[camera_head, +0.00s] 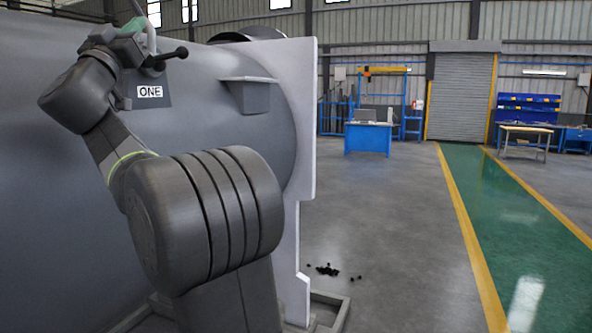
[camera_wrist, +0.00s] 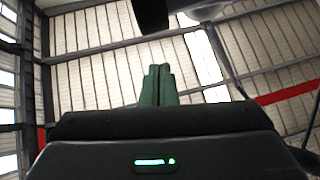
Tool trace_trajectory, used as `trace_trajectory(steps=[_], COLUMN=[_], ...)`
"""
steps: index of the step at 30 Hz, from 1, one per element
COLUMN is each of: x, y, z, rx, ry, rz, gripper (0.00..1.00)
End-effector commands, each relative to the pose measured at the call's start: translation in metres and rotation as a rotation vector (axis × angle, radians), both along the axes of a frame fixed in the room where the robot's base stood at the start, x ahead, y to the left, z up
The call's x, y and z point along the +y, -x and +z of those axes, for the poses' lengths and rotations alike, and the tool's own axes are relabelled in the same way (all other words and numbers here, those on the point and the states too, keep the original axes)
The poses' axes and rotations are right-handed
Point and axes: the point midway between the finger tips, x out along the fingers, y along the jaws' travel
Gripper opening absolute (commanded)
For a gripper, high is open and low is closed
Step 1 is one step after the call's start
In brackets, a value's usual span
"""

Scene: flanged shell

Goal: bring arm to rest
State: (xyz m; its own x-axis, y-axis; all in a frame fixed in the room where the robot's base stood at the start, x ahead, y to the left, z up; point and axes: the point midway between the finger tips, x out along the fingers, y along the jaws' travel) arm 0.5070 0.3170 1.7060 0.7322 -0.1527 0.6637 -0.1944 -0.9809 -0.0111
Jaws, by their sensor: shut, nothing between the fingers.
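My gripper (camera_head: 134,24) is at the upper left of the head view, with its green fingers at the top of my raised arm. In the wrist view the two green fingers (camera_wrist: 158,84) stand side by side, closed together with nothing held. They point up toward the roof. The large grey shell (camera_head: 215,110) with its pale flange (camera_head: 306,120) fills the left of the head view, behind my arm. Part of the shell is hidden by my arm. Whether my gripper touches anything there, I cannot tell.
A plate marked ONE (camera_head: 150,92) and a black-knobbed lever (camera_head: 172,55) show beside my wrist. A bracket (camera_head: 248,92) juts from the shell. Small dark pieces (camera_head: 327,269) lie on the floor near the shell's base. Open floor and a green lane (camera_head: 500,200) lie to the right.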

Motion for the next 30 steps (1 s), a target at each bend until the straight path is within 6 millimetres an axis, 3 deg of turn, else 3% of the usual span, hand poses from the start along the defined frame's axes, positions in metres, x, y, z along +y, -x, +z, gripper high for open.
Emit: trace_trajectory(steps=[3, 9, 15, 30], x=[0.000, 0.006, 0.008, 0.007], y=[0.001, 0.024, 0.037, 0.040], z=[-0.003, -0.029, -0.040, -0.042], rx=[-0.054, -0.057, -0.057, -0.055], ry=[0.024, 0.023, 0.023, 0.022], rz=[-0.003, 0.002, 0.001, -0.002], gripper=[0.00, 0.00, 0.00, 0.00])
